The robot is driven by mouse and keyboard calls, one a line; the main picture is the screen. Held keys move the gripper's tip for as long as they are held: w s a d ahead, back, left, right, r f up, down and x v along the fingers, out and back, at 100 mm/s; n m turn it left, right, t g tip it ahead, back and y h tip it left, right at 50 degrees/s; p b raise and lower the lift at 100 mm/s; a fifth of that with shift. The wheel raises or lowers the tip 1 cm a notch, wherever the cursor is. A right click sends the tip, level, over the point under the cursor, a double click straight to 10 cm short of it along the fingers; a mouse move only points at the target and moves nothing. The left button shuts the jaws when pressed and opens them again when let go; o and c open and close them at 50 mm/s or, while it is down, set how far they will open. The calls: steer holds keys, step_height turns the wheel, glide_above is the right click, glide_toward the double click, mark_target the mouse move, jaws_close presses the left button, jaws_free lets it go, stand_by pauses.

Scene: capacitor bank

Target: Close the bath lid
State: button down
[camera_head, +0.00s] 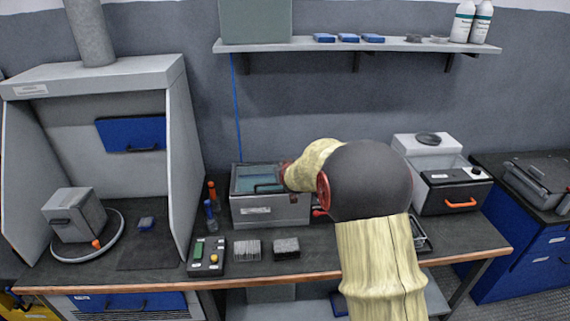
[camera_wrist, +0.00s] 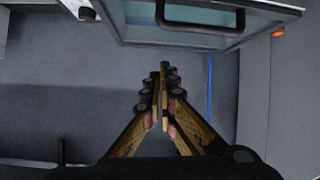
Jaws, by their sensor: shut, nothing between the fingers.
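The bath is a grey box (camera_head: 270,211) on the bench, left of my arm in the head view. Its lid (camera_head: 256,174) is a framed clear panel with a dark handle; I cannot tell its exact angle. In the wrist view the lid (camera_wrist: 190,38) crosses the top edge, with its dark handle (camera_wrist: 200,27) close beyond my fingertips. My gripper (camera_wrist: 164,70) is shut and empty, its fingers together in front of the wall. I see no contact with the lid. In the head view my arm mostly hides the gripper, near the bath's right end.
A control box (camera_head: 207,256) and two finned blocks (camera_head: 248,249) stand in front of the bath. Bottles (camera_head: 212,215) stand to its left, beside the fume hood (camera_head: 187,130). A unit with an orange handle (camera_head: 460,204) is at right. A shelf (camera_head: 350,45) runs above.

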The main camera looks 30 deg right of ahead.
step_height(320, 180, down, 7)
steer(key=s+a+b, duration=0.1)
steer(key=s+b, duration=0.1)
steer(key=b, duration=0.1)
steer(key=shift+f, duration=0.15)
steer(key=shift+s, duration=0.1)
